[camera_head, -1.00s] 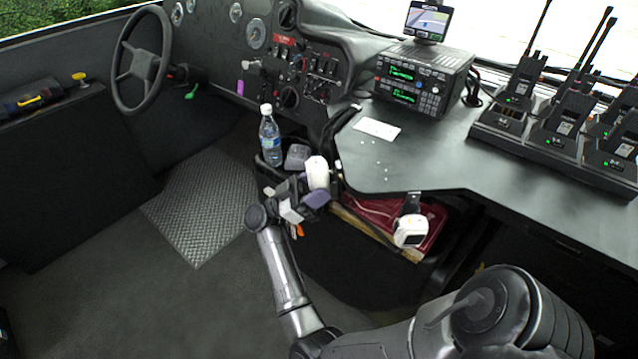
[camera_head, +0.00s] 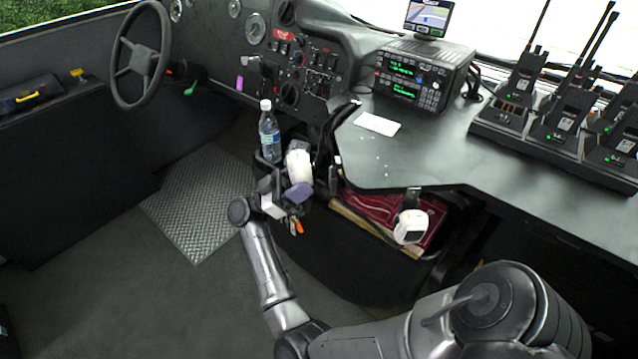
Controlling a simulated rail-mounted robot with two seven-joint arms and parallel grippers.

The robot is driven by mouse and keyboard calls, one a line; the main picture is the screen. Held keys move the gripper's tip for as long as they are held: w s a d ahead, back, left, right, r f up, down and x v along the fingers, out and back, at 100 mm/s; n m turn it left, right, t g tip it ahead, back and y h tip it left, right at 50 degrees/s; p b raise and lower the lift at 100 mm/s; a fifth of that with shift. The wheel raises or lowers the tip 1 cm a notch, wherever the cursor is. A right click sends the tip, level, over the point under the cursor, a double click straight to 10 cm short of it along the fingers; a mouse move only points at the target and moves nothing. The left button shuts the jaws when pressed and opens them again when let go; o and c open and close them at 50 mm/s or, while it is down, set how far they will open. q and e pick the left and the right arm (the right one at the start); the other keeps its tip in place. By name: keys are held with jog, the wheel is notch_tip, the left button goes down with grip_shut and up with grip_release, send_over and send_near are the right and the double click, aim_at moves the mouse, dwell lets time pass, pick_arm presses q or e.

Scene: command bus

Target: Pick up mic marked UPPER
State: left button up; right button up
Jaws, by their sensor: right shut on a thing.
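A white mic (camera_head: 299,166) is at the tips of my right gripper (camera_head: 284,188), just right of the water bottle in the head view. The gripper is shut on it, and its fingers cover the mic's lower part. A second white mic-like piece (camera_head: 409,228) hangs on a dark holder at the desk edge, to the right. I cannot read any marking on either piece. My left gripper is not in view.
A water bottle (camera_head: 269,134) stands close behind my right gripper. The desk (camera_head: 440,160) carries a radio unit (camera_head: 422,78), a white card (camera_head: 377,124) and several handheld radios in a charger (camera_head: 545,145). An open bin with red items (camera_head: 385,208) sits under the desk edge. The floor at left is clear.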

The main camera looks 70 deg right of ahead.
jog(key=shift+w+a+r+b, duration=0.2)
jog(key=shift+w+a, duration=0.2)
jog(key=shift+w, duration=0.3)
jog(key=shift+w+a+r+b, duration=0.15)
jog(key=shift+w+a, duration=0.25)
jog(key=shift+w, duration=0.3)
jog(key=shift+f, duration=0.1)
jog(key=shift+f, duration=0.1)
